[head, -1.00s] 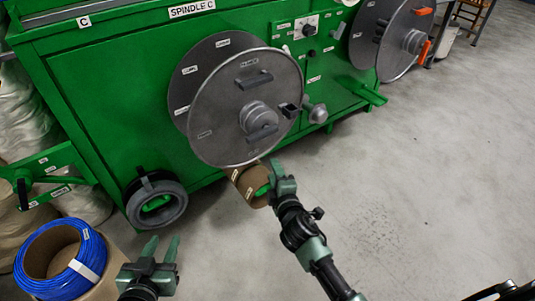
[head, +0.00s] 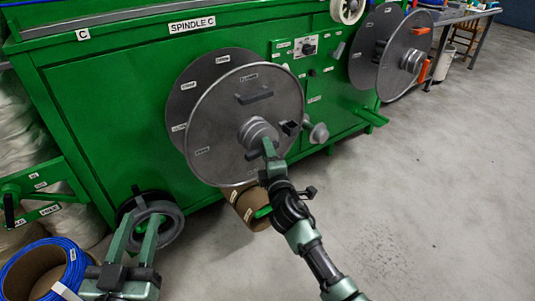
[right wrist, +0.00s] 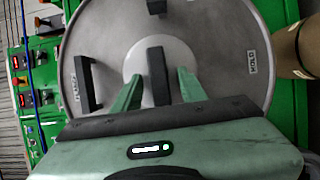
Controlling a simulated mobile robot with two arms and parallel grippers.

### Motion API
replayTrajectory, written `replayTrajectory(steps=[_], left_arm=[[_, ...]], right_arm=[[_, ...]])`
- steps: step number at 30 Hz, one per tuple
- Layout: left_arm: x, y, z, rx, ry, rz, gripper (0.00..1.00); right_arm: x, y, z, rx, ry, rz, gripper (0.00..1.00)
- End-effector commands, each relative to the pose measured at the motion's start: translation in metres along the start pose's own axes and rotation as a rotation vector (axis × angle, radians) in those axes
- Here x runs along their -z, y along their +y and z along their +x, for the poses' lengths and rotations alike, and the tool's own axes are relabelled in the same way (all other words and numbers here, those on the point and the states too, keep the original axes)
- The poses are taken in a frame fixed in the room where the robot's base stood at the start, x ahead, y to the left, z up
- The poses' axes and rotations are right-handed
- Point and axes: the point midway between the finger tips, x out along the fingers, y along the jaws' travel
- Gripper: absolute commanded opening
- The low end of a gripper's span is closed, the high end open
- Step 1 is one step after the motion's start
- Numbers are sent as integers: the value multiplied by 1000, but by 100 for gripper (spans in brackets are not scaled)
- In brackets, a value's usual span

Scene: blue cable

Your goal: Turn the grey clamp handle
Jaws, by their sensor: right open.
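The grey clamp handle (right wrist: 157,75) is a dark bar across the hub (head: 256,130) of the grey spindle disc (head: 222,128). In the right wrist view it stands between the two fingers of my open right gripper (right wrist: 160,77), with a gap visible on each side. In the head view the right gripper (head: 268,148) is at the hub and hides much of the handle. I cannot tell whether it touches. My left gripper (head: 140,223) is open and empty, low at the left, in front of the grey ring (head: 170,225).
The disc carries another bar handle (head: 255,97) and a dark block (head: 290,128). A cardboard roll (head: 247,207) sits below the disc. A blue cable coil (head: 25,262) is at lower left. A second spindle (head: 402,65) stands at right. The floor at right is clear.

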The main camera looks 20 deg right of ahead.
Motion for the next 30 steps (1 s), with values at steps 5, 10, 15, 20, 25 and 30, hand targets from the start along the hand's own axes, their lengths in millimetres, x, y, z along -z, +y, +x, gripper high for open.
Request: replayTrajectory(steps=[5, 10, 15, 20, 25, 30], left_arm=[[1, 0, 0, 0, 3, 0, 36], [0, 0, 0, 0, 2, 0, 36], [0, 0, 0, 0, 2, 0, 36], [0, 0, 0, 0, 2, 0, 36], [0, 0, 0, 0, 2, 0, 36], [1, 0, 0, 0, 2, 0, 36]], right_arm=[[0, 0, 0, 1, 0, 1, 42], [0, 0, 0, 1, 0, 1, 8], [0, 0, 0, 1, 0, 1, 0], [0, 0, 0, 1, 0, 1, 0], [0, -1, 0, 1, 0, 1, 0], [0, -1, 0, 2, 0, 1, 0]])
